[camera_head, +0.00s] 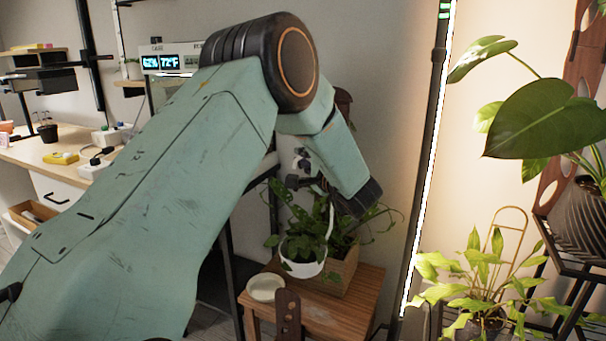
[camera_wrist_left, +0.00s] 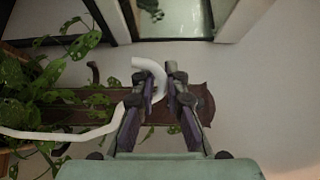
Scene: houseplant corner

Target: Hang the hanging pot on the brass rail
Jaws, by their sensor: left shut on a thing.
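The hanging pot (camera_head: 303,269) is white with a leafy green plant. In the head view it is beside a wooden planter box, above a small wooden table; I cannot tell whether it touches either. My left gripper (camera_head: 308,183) is above the pot, partly hidden by leaves and my arm. In the left wrist view my left gripper (camera_wrist_left: 166,90) is shut on the pot's white wire hanger (camera_wrist_left: 140,64), near its curved hook end. The pot body is not clear there. I cannot make out the brass rail. My right gripper is not in view.
The wooden table (camera_head: 345,308) holds a pale dish (camera_head: 265,287) and the planter box (camera_head: 341,270). A lit vertical light bar (camera_head: 428,160) stands right of my arm. Potted plants (camera_head: 480,300) and a large-leaved plant (camera_head: 545,118) fill the right. A desk (camera_head: 65,150) is at left.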

